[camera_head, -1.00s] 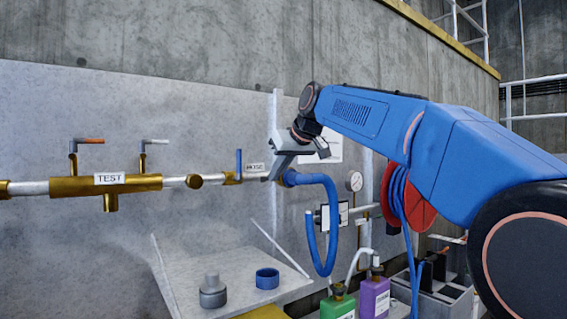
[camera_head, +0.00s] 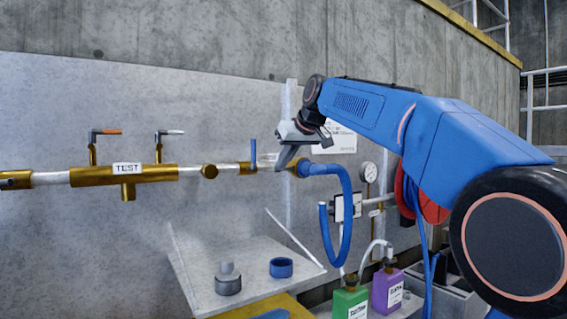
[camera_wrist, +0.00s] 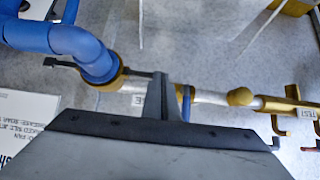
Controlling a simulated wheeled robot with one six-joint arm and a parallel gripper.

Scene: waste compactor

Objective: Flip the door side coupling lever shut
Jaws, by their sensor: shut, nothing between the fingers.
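The blue hose (camera_head: 345,200) ends at a brass coupling on the wall pipe; the coupling (camera_wrist: 105,75) shows clearly in the wrist view. Two thin dark levers show at the coupling there. One lever (camera_wrist: 60,63) sticks out left beside the blue hose. The other lever (camera_wrist: 138,73) points right along the pipe, its end close to my finger. I cannot tell which one is the door side lever. My gripper (camera_head: 280,167) is shut and empty, its tip just left of the coupling; it also shows in the wrist view (camera_wrist: 161,78). Contact with the lever is unclear.
A blue-handled valve (camera_head: 253,150) stands just left of my gripper. The brass TEST manifold (camera_head: 125,176) is farther left. Below are a sloped shelf (camera_head: 235,258) with a grey fitting and blue ring, and green (camera_head: 345,303) and purple (camera_head: 387,289) bottles.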

